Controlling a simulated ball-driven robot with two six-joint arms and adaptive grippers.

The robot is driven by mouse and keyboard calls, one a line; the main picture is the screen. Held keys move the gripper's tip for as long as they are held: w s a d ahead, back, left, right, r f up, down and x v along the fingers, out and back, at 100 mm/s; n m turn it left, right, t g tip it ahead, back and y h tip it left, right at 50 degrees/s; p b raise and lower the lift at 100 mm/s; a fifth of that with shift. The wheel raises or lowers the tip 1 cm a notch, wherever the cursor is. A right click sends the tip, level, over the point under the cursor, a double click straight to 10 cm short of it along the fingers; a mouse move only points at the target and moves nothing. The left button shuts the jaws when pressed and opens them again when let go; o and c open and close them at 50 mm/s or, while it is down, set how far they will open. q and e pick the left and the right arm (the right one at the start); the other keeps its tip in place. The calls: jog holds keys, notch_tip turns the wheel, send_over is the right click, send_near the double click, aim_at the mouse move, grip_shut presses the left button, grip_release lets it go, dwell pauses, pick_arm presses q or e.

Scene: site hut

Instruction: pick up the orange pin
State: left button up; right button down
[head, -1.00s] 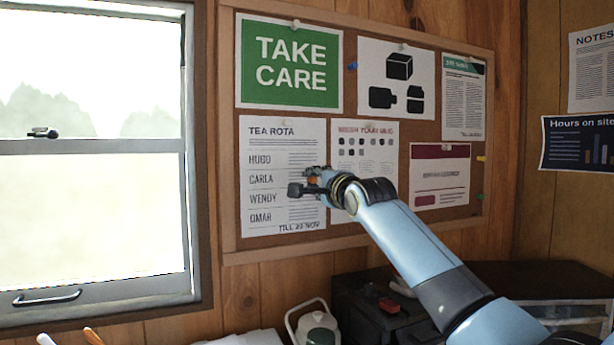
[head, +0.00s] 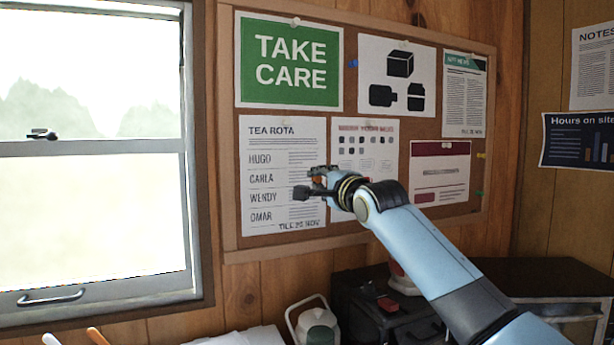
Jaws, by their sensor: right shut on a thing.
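My right gripper (head: 311,184) is in front of the cork board (head: 230,150), over the right edge of the tea rota sheet (head: 283,150). A small orange patch, the orange pin (head: 317,179), shows between its fingers, and the gripper is shut on it. Most of the pin is hidden by the fingers. I cannot tell whether the pin is clear of the board. My left gripper is not in view.
Other sheets stay on the board, with blue (head: 353,64), yellow (head: 481,156) and green pins at their edges. A window (head: 90,150) is at the left.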

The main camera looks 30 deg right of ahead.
jog(key=s+r+p, duration=0.1)
jog(key=s+p, duration=0.1)
jog(key=s+r+p, duration=0.1)
jog(key=s, duration=0.1)
jog(key=shift+s+a+r+p, duration=0.1)
jog(key=shift+r+p, duration=0.1)
jog(key=shift+p, duration=0.2)
jog(key=shift+f, duration=0.1)
